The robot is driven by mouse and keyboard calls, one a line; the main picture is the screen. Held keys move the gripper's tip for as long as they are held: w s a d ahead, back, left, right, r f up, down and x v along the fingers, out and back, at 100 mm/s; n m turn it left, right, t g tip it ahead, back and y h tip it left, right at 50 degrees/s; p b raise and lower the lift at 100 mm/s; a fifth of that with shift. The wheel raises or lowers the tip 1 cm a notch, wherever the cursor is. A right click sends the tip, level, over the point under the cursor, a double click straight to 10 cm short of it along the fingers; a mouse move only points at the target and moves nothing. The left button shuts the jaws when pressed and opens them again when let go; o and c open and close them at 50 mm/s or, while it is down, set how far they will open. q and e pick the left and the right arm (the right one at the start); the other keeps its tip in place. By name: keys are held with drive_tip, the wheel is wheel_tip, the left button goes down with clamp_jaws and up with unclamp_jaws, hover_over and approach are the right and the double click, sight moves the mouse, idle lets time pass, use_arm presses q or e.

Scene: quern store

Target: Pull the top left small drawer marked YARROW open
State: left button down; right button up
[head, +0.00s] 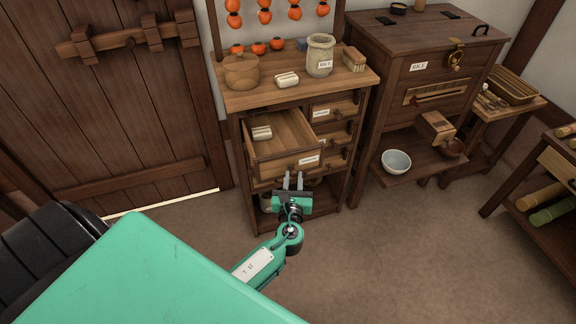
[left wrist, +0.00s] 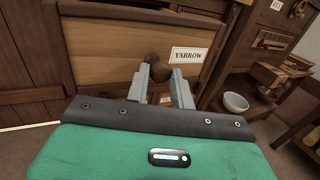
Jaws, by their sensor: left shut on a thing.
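The top left small drawer (head: 270,162) stands pulled well out of the wooden cabinet, and a pale bundle (head: 262,133) lies inside it. In the left wrist view its front (left wrist: 115,50) carries a white YARROW label (left wrist: 188,55). My left gripper (head: 293,180) is at the lower part of that front. In the wrist view its grey fingers are closed around the round dark knob (left wrist: 160,73), left of and below the label. The knob is hidden in the head view. My right gripper is not in view.
More small drawers (head: 335,132) at the right of the cabinet look shut. The cabinet top (head: 240,98) holds a lidded wooden pot, a jar (head: 319,55) and a brush. A rice chest (head: 413,65) stands to the right, with a white bowl (head: 396,162) on its low shelf. Floor in front is clear.

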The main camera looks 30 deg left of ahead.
use_arm(q)
drive_tip(key=shift+s+d, duration=0.65)
drive_tip(key=shift+d, duration=0.1)
drive_tip(key=c, duration=1.2)
unclamp_jaws()
drive_tip(key=shift+c, duration=0.2)
drive_tip(key=shift+s+d+f, duration=0.1)
drive_tip(key=shift+s+d, duration=0.15)
drive_tip(key=shift+s, duration=0.2)
drive_tip(key=b+v, duration=0.2)
drive_tip(key=v, duration=1)
drive_tip(key=shift+s+d, duration=0.15)
drive_tip(key=shift+s, duration=0.2)
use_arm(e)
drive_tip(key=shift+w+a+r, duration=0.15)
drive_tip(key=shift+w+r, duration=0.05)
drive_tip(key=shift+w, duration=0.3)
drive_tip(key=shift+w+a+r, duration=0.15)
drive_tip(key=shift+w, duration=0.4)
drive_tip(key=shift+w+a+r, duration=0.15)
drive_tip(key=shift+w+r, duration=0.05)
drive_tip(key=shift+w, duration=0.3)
